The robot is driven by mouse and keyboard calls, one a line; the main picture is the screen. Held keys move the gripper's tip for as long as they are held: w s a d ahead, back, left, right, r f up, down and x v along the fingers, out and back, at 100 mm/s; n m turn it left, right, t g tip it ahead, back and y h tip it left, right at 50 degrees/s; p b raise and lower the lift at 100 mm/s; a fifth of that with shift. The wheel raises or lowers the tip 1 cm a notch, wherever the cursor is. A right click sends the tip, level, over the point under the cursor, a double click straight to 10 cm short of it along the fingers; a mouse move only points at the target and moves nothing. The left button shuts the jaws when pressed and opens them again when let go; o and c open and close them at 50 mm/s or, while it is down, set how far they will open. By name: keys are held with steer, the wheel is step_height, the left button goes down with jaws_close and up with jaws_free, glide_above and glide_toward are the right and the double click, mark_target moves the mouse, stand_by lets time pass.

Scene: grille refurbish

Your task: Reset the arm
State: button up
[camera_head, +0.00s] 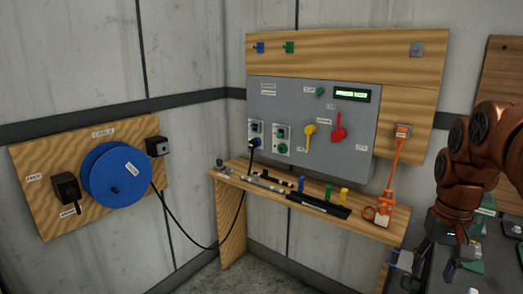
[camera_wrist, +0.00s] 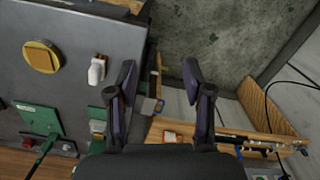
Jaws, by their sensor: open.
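My copper-coloured arm comes in from the right edge of the head view and bends down over the dark workbench. My gripper (camera_head: 437,262) points downward at the lower right there, beside the right end of the wooden shelf. In the wrist view, my gripper (camera_wrist: 160,75) has its two dark fingers spread well apart. No object is held between them. The concrete floor and the edge of the grey bench show behind the fingers.
The wooden shelf (camera_head: 229,181) carries a black tray and an orange device. A grey panel (camera_head: 280,95) with switches stands above it. A blue cable reel (camera_head: 117,175) hangs left. In the wrist view, a yellow disc (camera_wrist: 39,57) and white part (camera_wrist: 97,70) lie on the bench.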

steer(key=s+a+f+n+p, duration=0.1)
steer(key=s+a+f+n, duration=0.1)
steer(key=s+a, duration=0.6)
steer(key=s+a+f+n+g+p, duration=0.1)
steer(key=s+a+f+n+p, duration=0.1)
steer(key=s+a+f, duration=0.3)
steer(key=s+a, duration=0.3)
steer(key=s, duration=0.4)
steer(key=shift+s+a, duration=0.15)
steer(key=shift+s, duration=0.25)
steer(key=shift+s+f, duration=0.25)
steer(key=shift+c, duration=0.3)
